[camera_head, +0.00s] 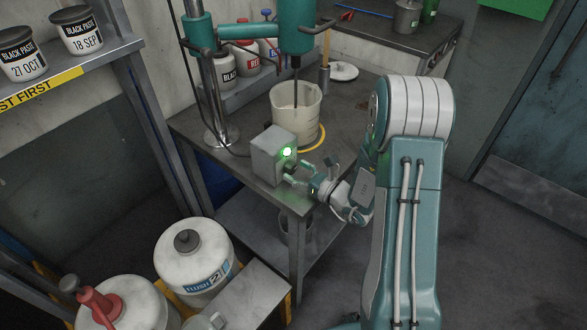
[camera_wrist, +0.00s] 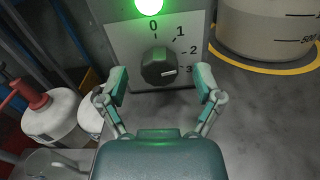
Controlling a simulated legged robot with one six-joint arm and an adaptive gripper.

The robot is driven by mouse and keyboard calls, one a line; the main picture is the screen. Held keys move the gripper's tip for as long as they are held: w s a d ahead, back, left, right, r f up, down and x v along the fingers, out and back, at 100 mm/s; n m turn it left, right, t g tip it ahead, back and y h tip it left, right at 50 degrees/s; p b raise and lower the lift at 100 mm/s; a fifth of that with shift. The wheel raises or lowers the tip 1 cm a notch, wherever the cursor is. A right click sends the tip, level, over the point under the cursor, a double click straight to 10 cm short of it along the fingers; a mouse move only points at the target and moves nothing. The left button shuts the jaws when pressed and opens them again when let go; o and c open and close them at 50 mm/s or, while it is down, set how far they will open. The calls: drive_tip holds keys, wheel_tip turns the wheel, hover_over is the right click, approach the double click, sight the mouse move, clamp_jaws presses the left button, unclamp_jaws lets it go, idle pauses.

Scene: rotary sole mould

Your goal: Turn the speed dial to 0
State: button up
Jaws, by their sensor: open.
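The speed dial (camera_wrist: 159,67) is a dark round knob on the light face of a grey control box (camera_head: 273,155). Its white pointer line aims right, at the 3 mark. The marks 0, 1, 2 and 3 run from the top round to the right. A green lamp (camera_wrist: 149,5) glows above the dial and also shows in the head view (camera_head: 287,152). My gripper (camera_wrist: 161,88) is open, one finger to each side of the dial and a little short of it in the picture. It also shows in front of the box in the head view (camera_head: 298,174). No contact is visible.
A cream bucket (camera_head: 297,117) stands behind the box under a teal stirrer (camera_head: 296,40), on a yellow ring. White containers (camera_head: 193,255) stand at lower left. The bench top (camera_head: 345,110) has clear room right of the bucket.

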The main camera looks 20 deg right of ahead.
drive_tip(key=shift+w+a, duration=0.35)
drive_tip(key=shift+w, duration=0.1)
drive_tip(key=c, duration=1.2)
drive_tip(key=shift+o, duration=0.2)
